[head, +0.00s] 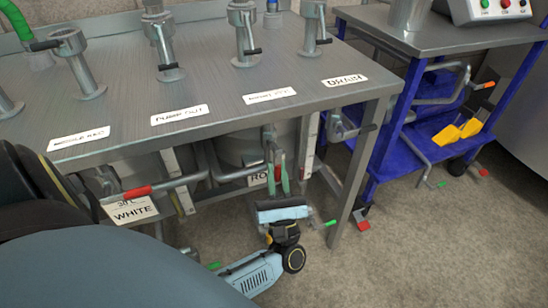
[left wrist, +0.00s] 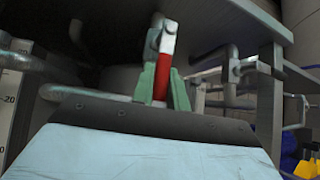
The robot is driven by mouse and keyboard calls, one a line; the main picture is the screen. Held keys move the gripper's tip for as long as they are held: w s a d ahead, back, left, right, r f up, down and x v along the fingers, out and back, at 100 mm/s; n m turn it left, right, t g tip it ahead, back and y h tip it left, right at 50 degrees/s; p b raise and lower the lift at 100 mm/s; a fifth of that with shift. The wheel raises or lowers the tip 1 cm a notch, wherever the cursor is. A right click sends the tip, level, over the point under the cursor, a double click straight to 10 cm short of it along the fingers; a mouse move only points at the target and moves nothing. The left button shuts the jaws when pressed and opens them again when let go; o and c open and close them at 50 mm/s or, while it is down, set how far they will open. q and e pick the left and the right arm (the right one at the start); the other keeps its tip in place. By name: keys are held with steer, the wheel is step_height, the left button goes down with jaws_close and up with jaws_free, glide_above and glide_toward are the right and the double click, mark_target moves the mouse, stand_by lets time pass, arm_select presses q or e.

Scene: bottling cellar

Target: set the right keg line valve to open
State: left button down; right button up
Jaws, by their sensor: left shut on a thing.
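The red valve handle (head: 278,172) is under the steel table's front edge, by a keg label (head: 258,179) of which only "RO" shows. My left gripper (head: 281,180) is shut on this handle with its green fingers. In the left wrist view the handle (left wrist: 166,62) stands nearly upright between the green fingertips, its pale end above them. A pipe (left wrist: 85,95) runs level beside it. The valve body is mostly hidden, so I cannot tell its exact setting. Another red valve handle (head: 137,192) lies further left by the "WHITE" keg label (head: 130,210). My right gripper is not in view.
The steel table (head: 215,95) carries several tap columns and name labels, and its edge overhangs the gripper. A table leg (head: 357,165) stands close on the right. Beyond it is a blue cart (head: 392,145) with yellow items (head: 458,131).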

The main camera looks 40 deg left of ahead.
arm_select(q)
steer(key=shift+w+d+r+n+g+y, duration=0.15)
steer(key=shift+n+g+y, duration=0.2)
steer(key=shift+n, duration=0.25)
steer(key=c, duration=1.4)
jaws_free()
steer(key=shift+f, duration=0.2)
steer(key=v, duration=1.3)
steer(key=shift+d, duration=0.15)
